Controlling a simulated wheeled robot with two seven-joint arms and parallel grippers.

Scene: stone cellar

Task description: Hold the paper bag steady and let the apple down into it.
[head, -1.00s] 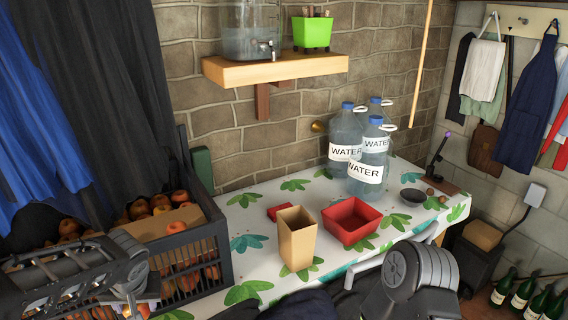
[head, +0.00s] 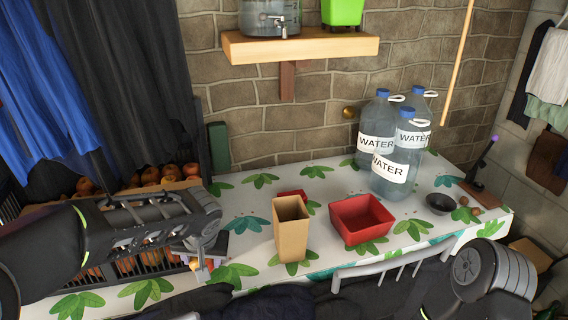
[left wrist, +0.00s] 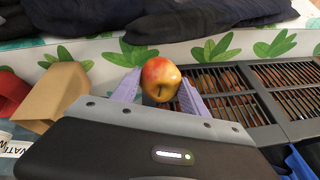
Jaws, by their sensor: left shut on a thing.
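The brown paper bag (head: 291,232) stands upright and open-topped on the table in the head view. It also shows at the left of the left wrist view (left wrist: 55,95), apart from the gripper. My left gripper (left wrist: 160,88) is shut on the red-and-yellow apple (left wrist: 160,76), held between its two pale purple fingers. In the head view this gripper is left of the bag, low over the table beside the crate, with the apple mostly hidden. My right arm is at the lower right of the head view; its gripper is out of frame.
A black crate of apples (head: 125,262) is at left.

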